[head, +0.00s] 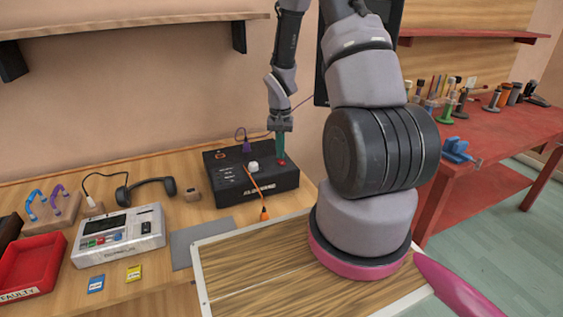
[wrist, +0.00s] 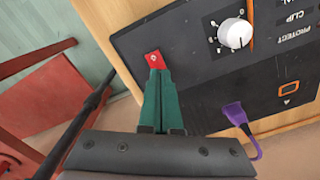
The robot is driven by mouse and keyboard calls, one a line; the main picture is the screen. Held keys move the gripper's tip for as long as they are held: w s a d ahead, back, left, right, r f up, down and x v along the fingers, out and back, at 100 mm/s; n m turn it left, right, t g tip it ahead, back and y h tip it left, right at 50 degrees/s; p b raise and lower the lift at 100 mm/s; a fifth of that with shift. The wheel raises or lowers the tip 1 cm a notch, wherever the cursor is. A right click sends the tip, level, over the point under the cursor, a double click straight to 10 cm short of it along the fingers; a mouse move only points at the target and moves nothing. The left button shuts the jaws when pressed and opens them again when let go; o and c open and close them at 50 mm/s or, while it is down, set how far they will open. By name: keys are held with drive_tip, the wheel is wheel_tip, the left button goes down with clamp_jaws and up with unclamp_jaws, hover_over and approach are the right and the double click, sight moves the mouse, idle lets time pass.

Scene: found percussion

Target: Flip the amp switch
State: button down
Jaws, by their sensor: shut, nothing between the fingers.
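The amp (head: 248,180) is a black box on the wooden workbench, with a white knob (head: 253,165) on its top that also shows in the wrist view (wrist: 235,33). Its small red switch (head: 281,162) sits near the right edge of the top panel; in the wrist view the red switch (wrist: 154,60) is just beyond the fingertips. My gripper (head: 280,155) has green fingers, shut and empty, pointing down at the switch. In the wrist view my gripper (wrist: 157,72) appears to meet the switch's edge; I cannot tell whether it touches.
A purple plug (head: 246,146) and an orange cable (head: 258,188) are attached to the amp. Left are a white device (head: 118,238), headphones (head: 146,187) and a red tray (head: 30,268). A red table (head: 470,135) with tools stands at right.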

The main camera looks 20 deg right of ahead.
drive_tip(key=shift+f, duration=0.4)
drive_tip(key=shift+r, duration=3.5)
drive_tip(key=s+a+r+t, duration=0.2)
drive_tip(key=s+r, duration=0.2)
drive_tip(key=r, duration=0.5)
drive_tip(key=s+a+r+n+t, duration=0.15)
drive_tip(key=s+r, duration=0.25)
drive_tip(key=r, duration=0.6)
drive_tip(key=s+a+r+m+t, duration=0.15)
drive_tip(key=s+r, duration=0.25)
drive_tip(key=r, duration=0.5)
drive_tip(key=s+a+r+n+t+y, duration=0.1)
drive_tip(key=s+a+r+t+y, duration=0.1)
drive_tip(key=s+r, duration=0.3)
drive_tip(key=s+a, duration=0.1)
drive_tip(key=s, duration=0.2)
drive_tip(key=shift+s+r+n, duration=0.15)
drive_tip(key=shift+s+n, duration=0.2)
drive_tip(key=shift+n, duration=0.05)
